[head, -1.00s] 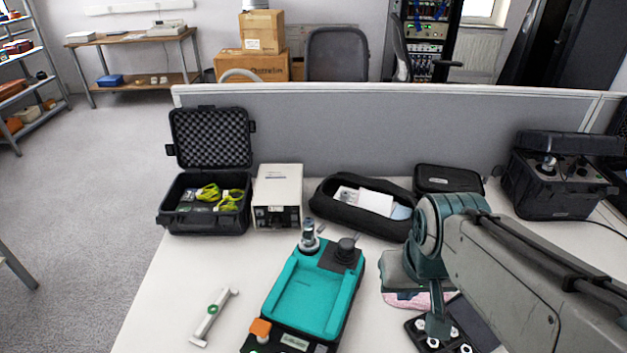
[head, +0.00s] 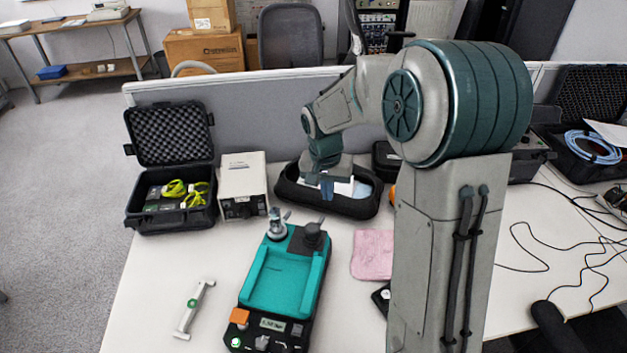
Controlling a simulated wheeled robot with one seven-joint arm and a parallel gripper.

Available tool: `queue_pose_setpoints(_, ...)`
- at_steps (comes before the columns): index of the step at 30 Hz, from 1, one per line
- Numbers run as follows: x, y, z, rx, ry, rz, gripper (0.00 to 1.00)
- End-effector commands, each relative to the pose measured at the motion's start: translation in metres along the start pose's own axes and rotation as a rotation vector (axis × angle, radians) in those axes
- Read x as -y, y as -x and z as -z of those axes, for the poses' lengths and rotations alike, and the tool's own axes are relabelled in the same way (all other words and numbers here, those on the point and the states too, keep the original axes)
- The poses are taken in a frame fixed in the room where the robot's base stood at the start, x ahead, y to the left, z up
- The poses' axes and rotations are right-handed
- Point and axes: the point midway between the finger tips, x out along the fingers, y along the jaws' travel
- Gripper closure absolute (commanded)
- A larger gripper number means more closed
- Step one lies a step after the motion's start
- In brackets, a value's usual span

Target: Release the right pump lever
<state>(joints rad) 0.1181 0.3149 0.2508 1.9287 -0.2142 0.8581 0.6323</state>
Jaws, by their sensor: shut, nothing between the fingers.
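A teal and black device (head: 284,283) stands on the table at the centre. Small lever-like pieces stick up beside both, too small to tell whether either is locked or released. My gripper (head: 327,188) is shut and empty, pointing down over the open black soft case (head: 345,205), behind the device and apart from it. I cannot tell whether it touches the case's contents.
A white box (head: 243,187) and an open hard case (head: 165,212) stand at the back left. A white bar-like tool (head: 194,309) lies left of the device. A pink cloth (head: 372,256) lies to its right. My arm hides much of the right side. A grey partition closes the back.

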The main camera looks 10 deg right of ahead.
Motion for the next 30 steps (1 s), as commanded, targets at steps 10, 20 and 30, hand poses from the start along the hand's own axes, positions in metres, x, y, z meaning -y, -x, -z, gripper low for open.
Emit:
queue_pose_setpoints(10,0.039,-0.056,0.050,0.076,-0.159,0.025,1.00)
queue_pose_setpoints(20,0.051,-0.080,0.061,0.098,-0.217,0.036,1.00)
queue_pose_setpoints(30,0.051,-0.101,0.059,0.099,-0.216,0.036,1.00)
